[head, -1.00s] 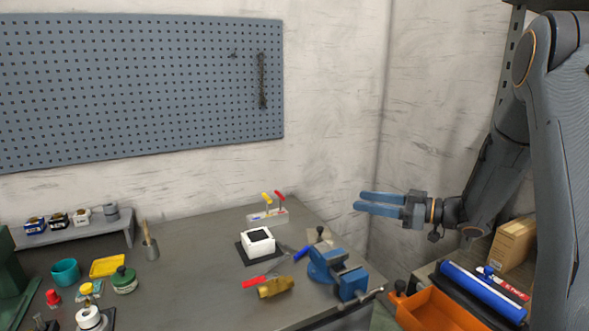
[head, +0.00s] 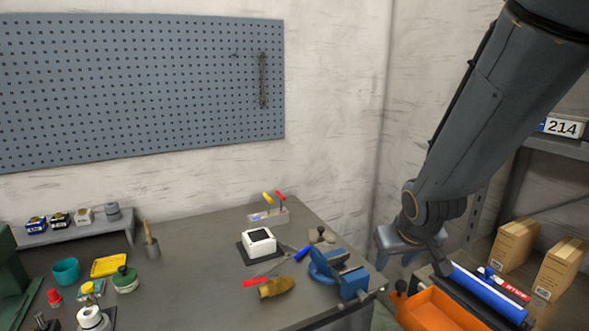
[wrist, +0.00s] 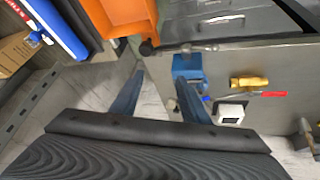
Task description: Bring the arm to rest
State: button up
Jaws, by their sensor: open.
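My arm comes down from the upper right in the head view, and my gripper (head: 398,246) hangs at its lower end, just right of the bench's right end. It is above the gap between the bench and the shelf unit, clear of the blue vise (head: 340,275). In the wrist view, the two blue fingers of my gripper (wrist: 159,76) stand apart with nothing between them. The vise (wrist: 187,68) shows near the right finger there; whether they touch is hard to tell.
An orange bin (head: 440,309) is just below right of my gripper. A blue roll (head: 487,294) and cardboard boxes (head: 513,245) are on the shelf.

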jog(key=s+a+f+m+g, duration=0.1)
jog(key=s+a+f+g, duration=0.2)
jog(key=s, duration=0.8)
notch_tip(320, 180, down, 14)
jog(key=s+g+b, duration=0.1)
jog(key=g+b, duration=0.1)
jog(key=b, duration=1.2)
jog(key=shift+a+r+g+y, duration=0.15)
jog(key=shift+a+g+y, duration=0.15)
jog(key=shift+g, duration=0.1)
jog(key=shift+s, duration=0.1)
